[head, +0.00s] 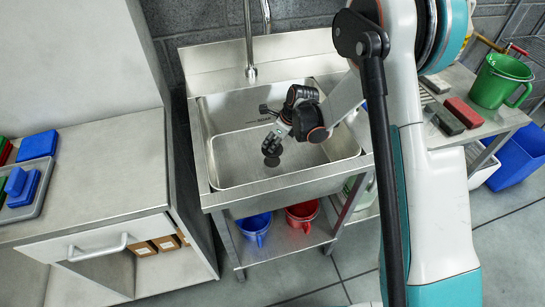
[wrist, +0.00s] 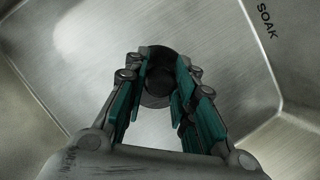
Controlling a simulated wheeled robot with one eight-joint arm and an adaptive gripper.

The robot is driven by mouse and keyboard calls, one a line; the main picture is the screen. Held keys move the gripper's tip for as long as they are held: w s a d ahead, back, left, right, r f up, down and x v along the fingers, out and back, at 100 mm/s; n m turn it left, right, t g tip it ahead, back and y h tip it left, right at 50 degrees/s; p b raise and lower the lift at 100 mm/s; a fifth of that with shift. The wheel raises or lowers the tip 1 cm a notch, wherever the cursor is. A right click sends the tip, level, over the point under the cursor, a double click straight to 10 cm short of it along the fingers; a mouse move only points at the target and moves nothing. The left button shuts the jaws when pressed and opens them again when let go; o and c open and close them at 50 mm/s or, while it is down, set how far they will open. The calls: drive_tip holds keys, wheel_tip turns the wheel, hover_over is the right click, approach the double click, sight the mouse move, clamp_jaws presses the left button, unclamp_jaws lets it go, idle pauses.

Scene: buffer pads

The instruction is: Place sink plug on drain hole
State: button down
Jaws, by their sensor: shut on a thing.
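The steel sink (head: 225,170) stands in the middle of the head view, and its bare basin floor also shows in the wrist view (wrist: 75,80). My gripper (head: 273,143) reaches down into the basin. In the wrist view its green-padded fingers (wrist: 162,85) close on the sink plug (wrist: 158,88), a small dark round piece. In the head view the plug is too dark and small to separate clearly from the fingertips. A dark round spot (head: 271,161) lies just below the fingertips; I cannot tell whether it is the drain hole or shadow, or whether the plug touches the floor.
The basin walls surround my gripper, and a faucet (head: 250,70) rises behind. A grey counter (head: 110,165) with blue pads (head: 38,145) is left. A shelf at right holds brushes or blocks (head: 463,112) and a green bucket (head: 500,80). Blue (head: 255,225) and red (head: 302,214) buckets sit below.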

drive_tip(key=shift+f+b, duration=1)
drive_tip(key=shift+f, duration=2.1)
drive_tip(key=shift+f, duration=0.1)
drive_tip(key=c, duration=1.3)
unclamp_jaws()
drive_tip(key=shift+c, duration=0.2)
